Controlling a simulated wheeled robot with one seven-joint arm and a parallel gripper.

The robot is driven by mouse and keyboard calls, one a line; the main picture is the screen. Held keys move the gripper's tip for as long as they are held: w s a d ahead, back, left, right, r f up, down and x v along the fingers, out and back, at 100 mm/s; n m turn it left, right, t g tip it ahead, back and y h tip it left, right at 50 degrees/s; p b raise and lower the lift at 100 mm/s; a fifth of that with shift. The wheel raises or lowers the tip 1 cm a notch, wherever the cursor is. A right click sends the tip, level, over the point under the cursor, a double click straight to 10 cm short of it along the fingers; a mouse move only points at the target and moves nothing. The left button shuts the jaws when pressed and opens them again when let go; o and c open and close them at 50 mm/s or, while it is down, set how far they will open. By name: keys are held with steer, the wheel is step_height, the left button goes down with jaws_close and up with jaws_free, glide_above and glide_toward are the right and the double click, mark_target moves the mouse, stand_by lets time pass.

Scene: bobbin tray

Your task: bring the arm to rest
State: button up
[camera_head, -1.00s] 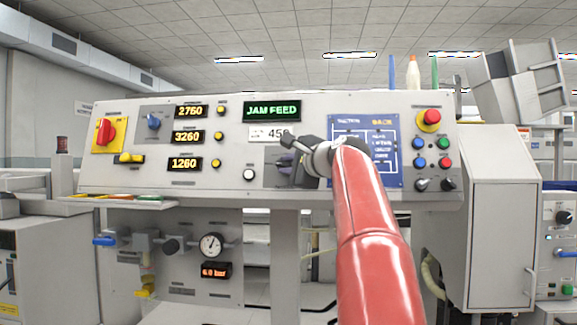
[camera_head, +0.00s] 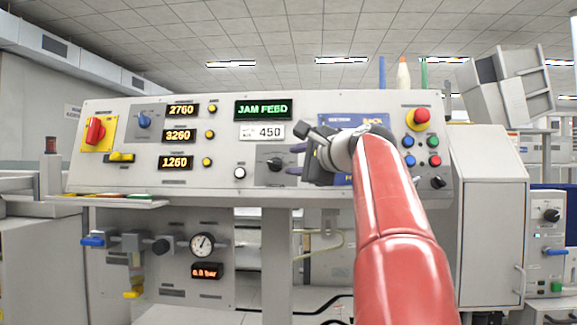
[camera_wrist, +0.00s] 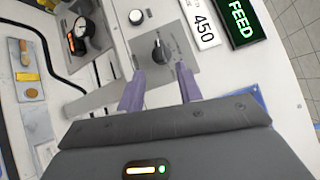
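My gripper (camera_head: 295,160) is in front of the slanted control panel (camera_head: 225,183), with its two purple fingers pointing left. In the wrist view my gripper (camera_wrist: 159,70) is open, with the fingers apart and nothing between them. A black rotary knob (camera_head: 275,164) on a grey plate is just left of the fingertips. It also shows beyond the fingertips in the wrist view (camera_wrist: 160,50), with a visible gap. My red arm (camera_head: 400,235) reaches up from the lower right and hides part of the blue diagram plate (camera_head: 350,122).
A red emergency button (camera_head: 421,116) and several small buttons are right of my arm. A grey cabinet (camera_head: 490,220) stands at the right. A pressure gauge (camera_head: 202,243) is below the panel. A shelf (camera_head: 105,201) juts out at lower left. The green display (camera_head: 263,109) reads JAM FEED.

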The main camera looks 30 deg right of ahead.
steer(key=shift+s, duration=0.15)
stand_by(0.3)
steer(key=s+a+f+n+g, duration=0.3)
steer(key=s+a+f+n, duration=0.15)
steer(key=a+f, duration=0.4)
steer(key=s+a+f+n+g, duration=0.35)
steer(key=s+a+f, duration=0.2)
steer(key=f, duration=0.65)
steer(key=s+a+f+n+g+h, duration=0.1)
steer(key=s+f+n, duration=0.5)
steer(key=f, duration=0.6)
steer(key=s+a+f+n+g, duration=0.4)
steer(key=s+a+f+n, duration=0.1)
steer(key=s+f, duration=0.6)
step_height(320, 180, down, 2)
steer(key=shift+s+a+f+n+h, duration=0.15)
steer(key=shift+s+f+n+h, duration=0.15)
steer(key=shift+n+h, duration=0.15)
steer(key=shift+r, duration=0.1)
